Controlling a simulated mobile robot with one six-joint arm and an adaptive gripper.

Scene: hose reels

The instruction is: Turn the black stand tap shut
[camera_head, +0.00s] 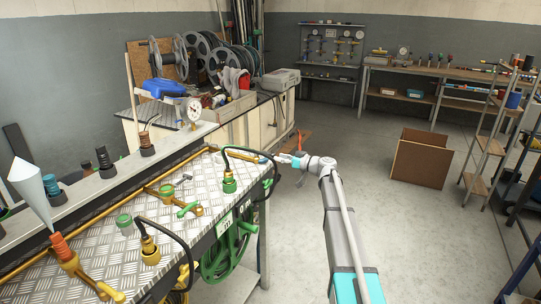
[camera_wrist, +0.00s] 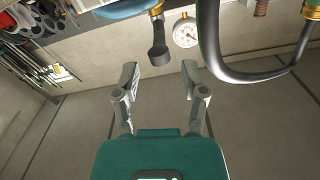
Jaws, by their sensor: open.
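My gripper (camera_head: 281,158) is at the right end of the metal-topped bench (camera_head: 205,172), next to its brass pipe. In the wrist view my gripper (camera_wrist: 160,72) is open, with nothing between its fingers. A dark cylindrical fitting on a brass neck (camera_wrist: 158,55) shows just beyond the fingertips, apart from them. I cannot tell whether it is the black stand tap. In the head view I cannot pick out a black stand tap for certain. Green and brass taps (camera_head: 190,208) stand on the bench.
A black hose (camera_wrist: 214,50) arches close to the right finger in the wrist view. A pressure gauge (camera_head: 194,110) stands behind the bench. A green hose reel (camera_head: 222,255) hangs below it. The floor (camera_head: 375,205) to the right is clear up to a brown box (camera_head: 420,158).

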